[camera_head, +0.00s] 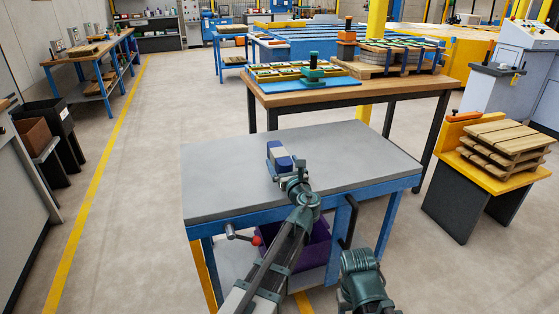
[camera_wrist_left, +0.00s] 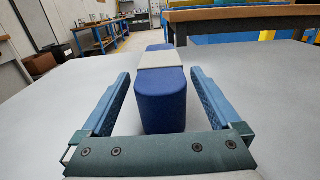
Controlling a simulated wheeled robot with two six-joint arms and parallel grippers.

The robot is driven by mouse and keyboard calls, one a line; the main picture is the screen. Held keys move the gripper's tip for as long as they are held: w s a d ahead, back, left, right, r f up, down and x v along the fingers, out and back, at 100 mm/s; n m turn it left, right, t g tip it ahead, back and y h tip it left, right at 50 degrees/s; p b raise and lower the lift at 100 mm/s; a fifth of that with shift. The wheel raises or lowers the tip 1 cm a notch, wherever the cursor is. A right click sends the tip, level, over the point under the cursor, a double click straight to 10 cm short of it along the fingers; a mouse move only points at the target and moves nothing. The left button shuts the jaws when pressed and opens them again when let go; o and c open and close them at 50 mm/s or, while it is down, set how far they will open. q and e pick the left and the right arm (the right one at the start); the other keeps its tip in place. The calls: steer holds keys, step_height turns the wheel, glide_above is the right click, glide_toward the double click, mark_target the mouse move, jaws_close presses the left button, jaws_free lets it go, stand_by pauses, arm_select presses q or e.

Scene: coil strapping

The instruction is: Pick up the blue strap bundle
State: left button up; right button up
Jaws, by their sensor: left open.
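The blue strap bundle (camera_head: 278,153) lies on the grey top of the blue-framed table (camera_head: 350,150). In the left wrist view the bundle (camera_wrist_left: 162,100) is a long rounded blue block with a pale band around its middle. My left gripper (camera_head: 283,164) is over the table at the bundle's near end. In the left wrist view its fingers (camera_wrist_left: 160,78) are open, one on each side of the bundle, with a gap on both sides. Part of the bundle is hidden by my gripper in the head view. My right arm shows at the bottom, but its gripper does not.
A purple bin (camera_head: 310,250) sits under the table top. A red-knobbed lever (camera_head: 243,237) sticks out at the table's front. A wooden bench (camera_head: 350,92) with a blue tray and pallets stands behind. A yellow stand with wooden pallets (camera_head: 505,140) is at right. The table top is otherwise clear.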

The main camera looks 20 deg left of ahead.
arm_select(q)
steer(key=x, duration=0.3)
steer(key=shift+w, duration=0.15)
steer(key=shift+d, duration=0.1)
jaws_close()
